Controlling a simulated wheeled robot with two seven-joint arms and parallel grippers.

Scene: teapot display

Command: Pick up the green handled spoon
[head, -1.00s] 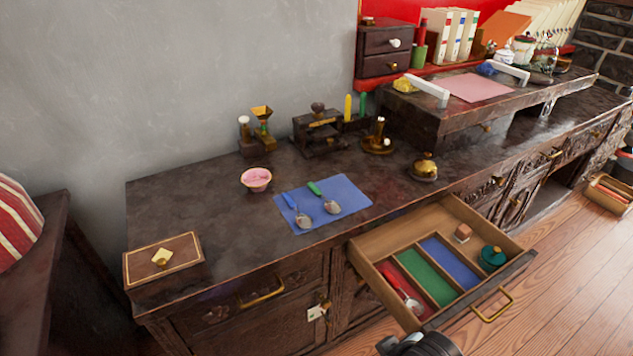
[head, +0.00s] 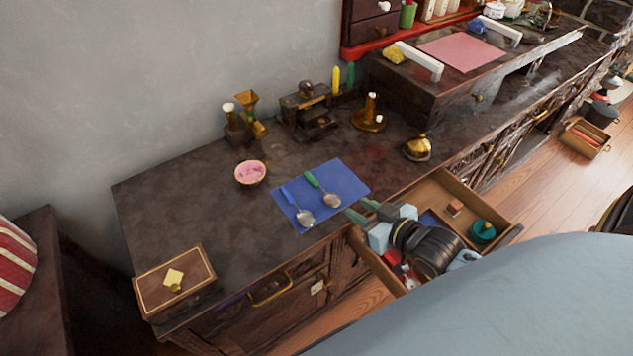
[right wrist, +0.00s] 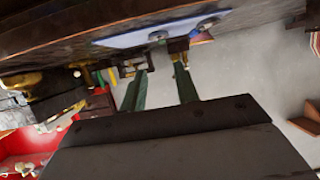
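The green handled spoon (head: 321,191) lies on a blue mat (head: 345,178) on the dark counter, its handle pointing away to the upper left. A blue handled spoon (head: 304,216) lies beside it on the left. That view shows the mat's edge and two spoon bowls beyond the fingers. My left gripper is not in view.
The open drawer (head: 487,195) holds a teal round lid (head: 482,231) and a small block (head: 454,208); my arm hides part of it. A pink bowl (head: 250,173) and a wooden box (head: 174,283) stand left of the mat. A brass bell-shaped piece (head: 417,148) stands right.

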